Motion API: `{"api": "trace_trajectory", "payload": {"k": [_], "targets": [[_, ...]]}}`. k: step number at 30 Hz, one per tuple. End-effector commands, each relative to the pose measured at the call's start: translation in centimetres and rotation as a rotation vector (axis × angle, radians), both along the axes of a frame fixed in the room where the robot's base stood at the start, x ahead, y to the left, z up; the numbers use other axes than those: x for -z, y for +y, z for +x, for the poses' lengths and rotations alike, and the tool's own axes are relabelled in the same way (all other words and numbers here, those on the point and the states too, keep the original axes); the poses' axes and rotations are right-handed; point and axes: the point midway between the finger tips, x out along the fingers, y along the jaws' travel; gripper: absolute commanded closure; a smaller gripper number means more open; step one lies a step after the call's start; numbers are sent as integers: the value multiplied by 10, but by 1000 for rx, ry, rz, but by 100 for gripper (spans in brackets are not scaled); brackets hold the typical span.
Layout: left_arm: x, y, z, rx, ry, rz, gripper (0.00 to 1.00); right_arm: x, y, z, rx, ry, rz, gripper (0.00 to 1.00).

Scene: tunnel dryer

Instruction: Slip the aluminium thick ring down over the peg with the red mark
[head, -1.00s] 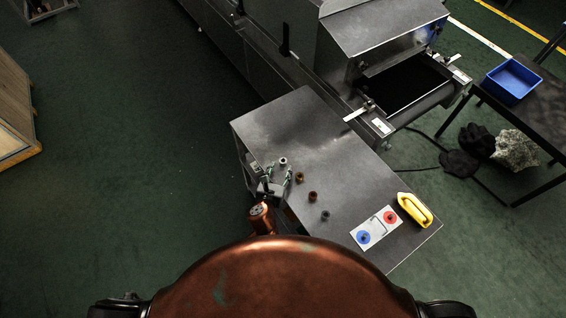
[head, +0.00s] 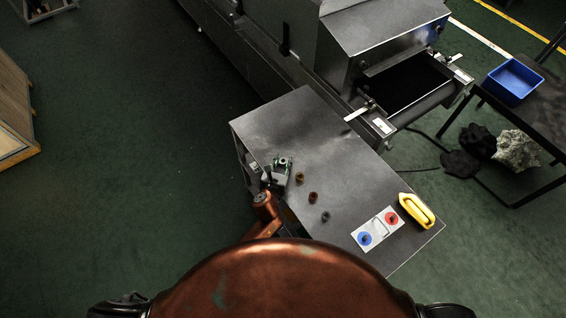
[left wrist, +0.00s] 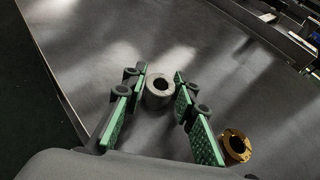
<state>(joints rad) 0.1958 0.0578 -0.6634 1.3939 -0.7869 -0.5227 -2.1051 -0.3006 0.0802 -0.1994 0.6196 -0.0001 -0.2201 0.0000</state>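The aluminium thick ring (left wrist: 158,97) is a grey ring with a wide hole, standing on the steel table (head: 310,130). In the left wrist view it lies between the green-padded fingers of my left gripper (left wrist: 161,76). The fingers are open around it, with narrow gaps at its sides. In the head view my left gripper (head: 282,162) covers the ring at the table's left side. A white board (head: 378,228) at the table's front right carries a red mark (head: 391,217) and a blue mark (head: 365,239). The pegs show only as small dark spots. My right gripper is not in view.
A brass ring (left wrist: 236,147) stands close to my left gripper. A brown ring (head: 313,197) and a dark grey ring (head: 325,216) stand towards the board. A yellow handled object (head: 416,210) lies right of the board.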

Motion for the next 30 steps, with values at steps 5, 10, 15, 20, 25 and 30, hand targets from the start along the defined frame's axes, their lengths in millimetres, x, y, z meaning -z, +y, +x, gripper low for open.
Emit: {"api": "trace_trajectory", "payload": {"k": [5,10,15,20,25,30], "targets": [[0,0,0,0,0,0,88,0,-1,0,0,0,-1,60],[0,0,0,0,0,0,99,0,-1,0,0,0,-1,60],[0,0,0,0,0,0,100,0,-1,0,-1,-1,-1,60],[-2,0,0,0,-1,1,100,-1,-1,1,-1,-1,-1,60],[-16,0,0,1,-3,0,100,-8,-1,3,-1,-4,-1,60],[-42,-1,-6,2,-3,1,100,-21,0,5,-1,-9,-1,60]]}}
